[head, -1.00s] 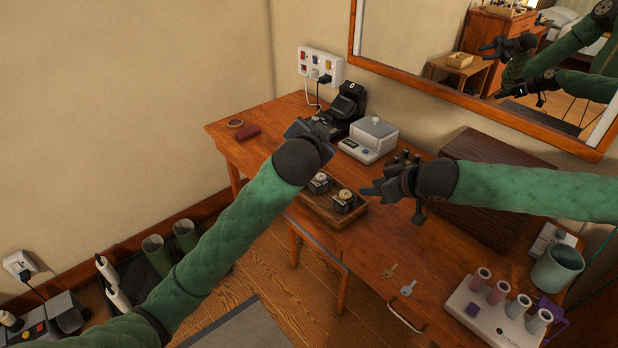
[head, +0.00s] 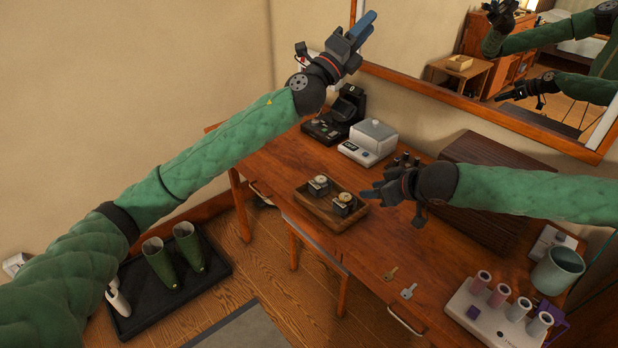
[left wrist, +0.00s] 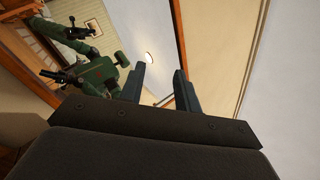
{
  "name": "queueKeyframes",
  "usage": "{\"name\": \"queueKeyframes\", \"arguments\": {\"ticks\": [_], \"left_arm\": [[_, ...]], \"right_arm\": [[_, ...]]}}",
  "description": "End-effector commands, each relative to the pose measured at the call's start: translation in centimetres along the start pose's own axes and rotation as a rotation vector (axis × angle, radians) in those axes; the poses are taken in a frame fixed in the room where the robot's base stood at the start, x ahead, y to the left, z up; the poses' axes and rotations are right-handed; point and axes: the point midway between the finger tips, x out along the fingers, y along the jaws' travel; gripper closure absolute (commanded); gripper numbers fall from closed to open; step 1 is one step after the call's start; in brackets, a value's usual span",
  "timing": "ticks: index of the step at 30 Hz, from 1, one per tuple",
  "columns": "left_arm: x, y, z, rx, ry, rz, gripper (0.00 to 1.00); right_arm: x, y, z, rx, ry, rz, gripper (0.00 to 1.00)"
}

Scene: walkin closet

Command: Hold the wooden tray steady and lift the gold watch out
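The wooden tray (head: 313,209) lies on the wooden table in the head view. It holds two watches on dark stands. The gold watch (head: 345,198) is in the tray's right part, and a paler watch (head: 319,182) is in the left part. My left gripper (head: 364,30) is raised high above the back of the table, well away from the tray. The left wrist view shows its two fingers (left wrist: 160,88) apart with nothing between them. My right gripper (head: 370,195) is low beside the tray's right end, its fingers pointing left. Whether it touches the tray or is open is unclear.
A white scale-like device (head: 369,142) and a black device (head: 336,118) stand behind the tray. A dark wooden box (head: 485,190) is behind my right arm. Keys (head: 409,291) and a rack of rolls (head: 490,318) lie to the right. A mirror hangs behind.

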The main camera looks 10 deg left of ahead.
Motion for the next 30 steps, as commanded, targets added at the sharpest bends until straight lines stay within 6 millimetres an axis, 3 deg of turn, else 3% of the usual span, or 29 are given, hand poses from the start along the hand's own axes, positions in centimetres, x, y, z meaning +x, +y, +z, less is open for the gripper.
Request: {"name": "queueKeyframes", "arguments": {"ticks": [5, 11, 21, 30], "left_arm": [[-0.2, 1.7, -3.1, 0.248, 0.221, -0.043, 0.67], [-2.4, 5.7, -7.1, 0.495, 0.484, -0.07, 0.67], [-9.3, 14.2, -12.6, 0.837, 0.964, -0.117, 0.67], [-16.7, 20.6, -14.1, 1.056, 1.405, -0.191, 0.67]], "right_arm": [[0.0, 0.0, 0.0, 0.0, 0.0, 0.0, 0.64], [0.0, 0.0, 0.0, 0.0, 0.0, 0.0, 0.64], [0.0, 0.0, 0.0, 0.0, 0.0, 0.0, 0.64], [0.0, 0.0, 0.0, 0.0, 0.0, 0.0, 0.64]]}}
